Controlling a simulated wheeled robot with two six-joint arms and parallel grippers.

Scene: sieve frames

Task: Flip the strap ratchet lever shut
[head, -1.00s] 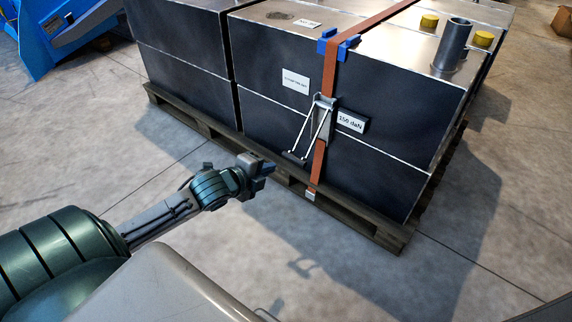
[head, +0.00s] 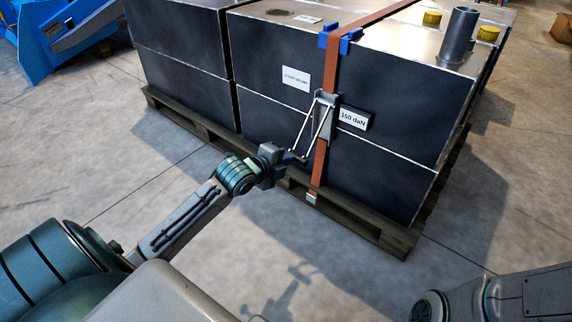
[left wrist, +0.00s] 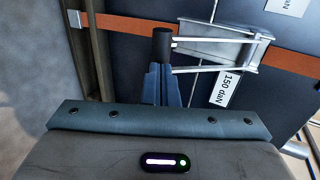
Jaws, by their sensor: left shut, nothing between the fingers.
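The strap ratchet (head: 326,117) is a grey metal body on the orange strap (head: 320,165), on the front of the dark box. Its lever (head: 304,130) stands swung out, its two thin rods slanting down and left from the ratchet. In the left wrist view, the lever's black grip (left wrist: 162,44) is at the tips of my left gripper (left wrist: 161,72). My left gripper (head: 287,157) is shut and empty at the lever's lower end. It hides part of the grip in the head view. I cannot tell whether they touch. My right gripper is not in view.
The dark boxes (head: 270,125) stand on a wooden pallet (head: 355,215). A "150 daN" label (head: 353,119) is right of the ratchet. Blue corner protectors (head: 346,42) sit under the strap on the top edge. The concrete floor (head: 150,180) before the pallet is clear.

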